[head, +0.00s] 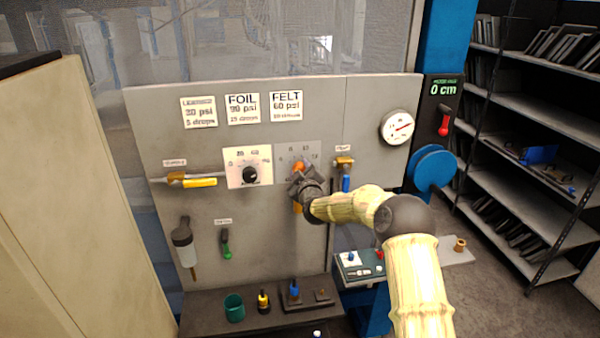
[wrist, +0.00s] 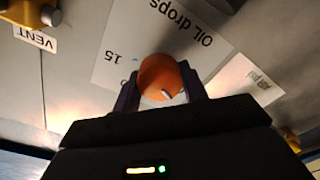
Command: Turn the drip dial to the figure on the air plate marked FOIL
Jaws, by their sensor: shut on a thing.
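The drip dial (head: 298,167) is an orange knob on a grey scale plate, right of the middle of the panel. My gripper (head: 302,178) is shut on it, and my wrist hides much of the scale. In the wrist view the orange dial (wrist: 160,76) sits between both fingers, with a small white mark on its near side. Its plate reads "OIL drops", and a figure 15 shows up and left of the dial. The FOIL plate (head: 242,109) hangs above, between two other plates; its psi line looks like 90, and its drops line is too blurred to read surely.
A black dial (head: 250,175) on a white scale is left of my gripper. A brass valve with a blue lever (head: 346,182) is close on the right. A pressure gauge (head: 398,127) and blue wheel (head: 433,168) stand farther right. A shelf (head: 250,318) below holds small items.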

